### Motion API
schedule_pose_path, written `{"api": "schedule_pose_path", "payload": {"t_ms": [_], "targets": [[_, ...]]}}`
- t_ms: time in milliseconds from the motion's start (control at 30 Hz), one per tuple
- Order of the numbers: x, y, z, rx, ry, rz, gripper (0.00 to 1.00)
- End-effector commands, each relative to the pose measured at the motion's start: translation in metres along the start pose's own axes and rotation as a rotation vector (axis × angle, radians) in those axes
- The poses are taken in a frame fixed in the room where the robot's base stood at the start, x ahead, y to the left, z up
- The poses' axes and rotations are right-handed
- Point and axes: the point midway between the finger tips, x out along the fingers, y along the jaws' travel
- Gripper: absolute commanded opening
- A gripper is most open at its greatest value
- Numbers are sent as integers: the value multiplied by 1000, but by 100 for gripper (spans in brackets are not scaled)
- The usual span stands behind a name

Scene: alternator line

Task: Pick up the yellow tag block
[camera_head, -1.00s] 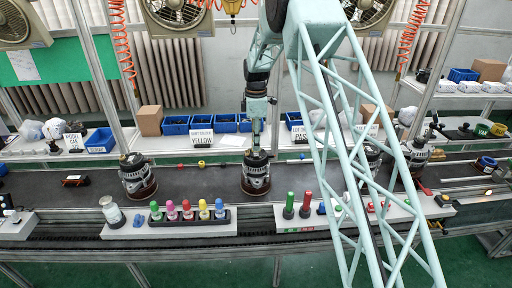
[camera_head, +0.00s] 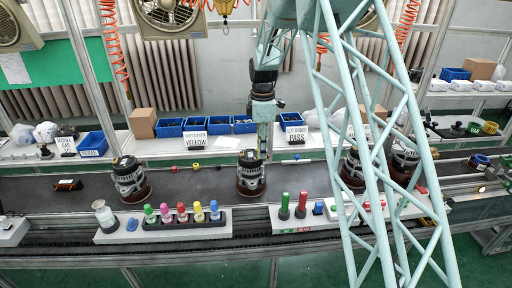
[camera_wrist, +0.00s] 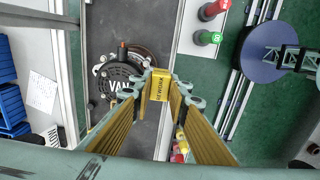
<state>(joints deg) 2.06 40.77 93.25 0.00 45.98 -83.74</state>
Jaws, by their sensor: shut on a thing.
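The yellow tag block (camera_wrist: 160,85), with dark lettering on its face, sits between the fingertips of my gripper (camera_wrist: 165,88) in the wrist view. My gripper is shut on it. In the wrist view the block appears beside an alternator (camera_wrist: 120,82) with a round vented face, next to the belt edge. In the head view my gripper (camera_head: 263,152) hangs by the right side of an alternator (camera_head: 250,178) on the dark belt. The held block cannot be made out there.
Another alternator (camera_head: 130,180) stands left on the belt (camera_head: 205,187). A dark rack (camera_head: 185,224) of several coloured markers stands in front. Blue bins (camera_head: 195,124) and a "YELLOW" sign (camera_head: 196,140) stand on the back shelf. A small yellow piece (camera_head: 196,165) lies on the belt's far side.

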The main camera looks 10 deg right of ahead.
Motion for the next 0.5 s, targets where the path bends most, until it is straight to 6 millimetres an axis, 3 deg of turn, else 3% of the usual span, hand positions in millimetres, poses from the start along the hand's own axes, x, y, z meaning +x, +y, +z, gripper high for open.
{"api": "schedule_pose_path", "payload": {"t_ms": [200,500], "targets": [[-4,-30,15,1,0,0,6],[-6,-54,28,0,0,0,6]]}}
